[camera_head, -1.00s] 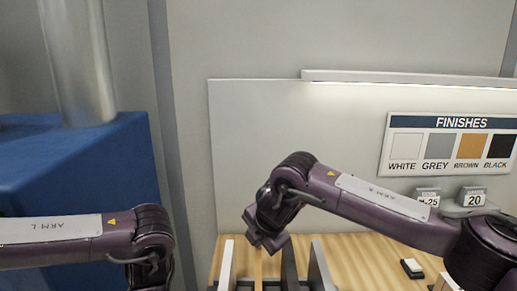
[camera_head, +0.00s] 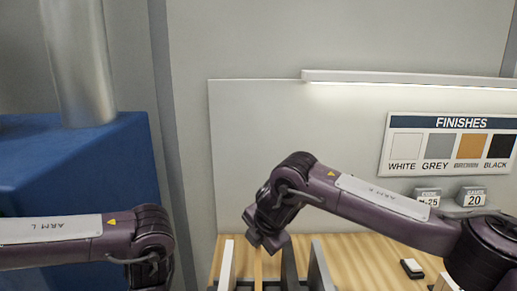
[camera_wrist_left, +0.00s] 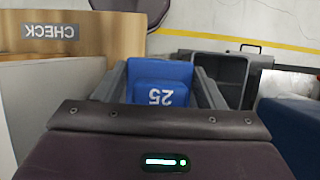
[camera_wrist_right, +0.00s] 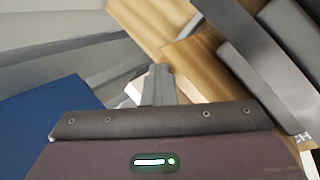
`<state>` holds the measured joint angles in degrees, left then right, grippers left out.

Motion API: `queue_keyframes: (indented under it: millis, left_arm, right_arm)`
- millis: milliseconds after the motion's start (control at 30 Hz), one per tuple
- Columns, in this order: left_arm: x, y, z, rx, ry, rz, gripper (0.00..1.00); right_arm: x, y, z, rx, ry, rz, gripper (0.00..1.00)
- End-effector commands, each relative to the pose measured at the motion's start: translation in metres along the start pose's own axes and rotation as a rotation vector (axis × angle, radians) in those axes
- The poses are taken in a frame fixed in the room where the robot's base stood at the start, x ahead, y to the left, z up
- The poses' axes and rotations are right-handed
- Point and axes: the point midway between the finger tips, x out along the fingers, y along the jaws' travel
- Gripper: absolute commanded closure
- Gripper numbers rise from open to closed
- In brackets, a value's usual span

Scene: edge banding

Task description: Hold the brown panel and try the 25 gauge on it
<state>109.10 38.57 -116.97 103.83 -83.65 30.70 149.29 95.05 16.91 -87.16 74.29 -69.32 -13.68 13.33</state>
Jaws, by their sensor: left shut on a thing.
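In the left wrist view, my left gripper (camera_wrist_left: 158,88) is shut on the blue 25 gauge (camera_wrist_left: 161,70), whose number appears upside down. In the head view the left hand is below the frame. The brown panel (camera_head: 258,266) stands on edge between other panels at the bottom middle of the head view. My right gripper (camera_head: 265,243) is at its top edge. In the right wrist view the right fingers (camera_wrist_right: 158,82) look close together, but whether they grip the panel is unclear.
A white panel (camera_head: 226,266) and grey panels (camera_head: 318,268) stand beside the brown one on the wooden bench (camera_head: 370,257). A CHECK label (camera_wrist_left: 50,31) and a grey bin (camera_wrist_left: 222,75) show in the left wrist view. Gauge signs (camera_head: 473,197) stand below the finishes board (camera_head: 450,146).

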Motion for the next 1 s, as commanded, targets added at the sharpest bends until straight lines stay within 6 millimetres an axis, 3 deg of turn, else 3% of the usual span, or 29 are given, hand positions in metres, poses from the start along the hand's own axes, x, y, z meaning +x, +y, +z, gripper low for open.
queue_keyframes:
  millis: [67, 667, 833, 1000]
  left_arm:
    - [0.002, 0.000, -0.001, 0.000, 0.000, 0.000, 0.62]
    - [-0.002, 0.004, 0.004, 0.030, 0.002, -0.012, 0.62]
    - [-0.022, 0.027, 0.036, 0.252, 0.008, -0.112, 0.62]
    - [-0.059, 0.060, 0.087, 0.683, 0.008, -0.301, 0.62]
  right_arm:
    - [0.006, -0.007, -0.002, -0.004, 0.004, -0.015, 1.00]
    - [0.007, -0.008, -0.003, -0.005, 0.005, -0.018, 1.00]
    - [0.007, -0.008, -0.003, -0.005, 0.005, -0.018, 1.00]
    - [0.007, -0.008, -0.002, -0.004, 0.004, -0.018, 1.00]
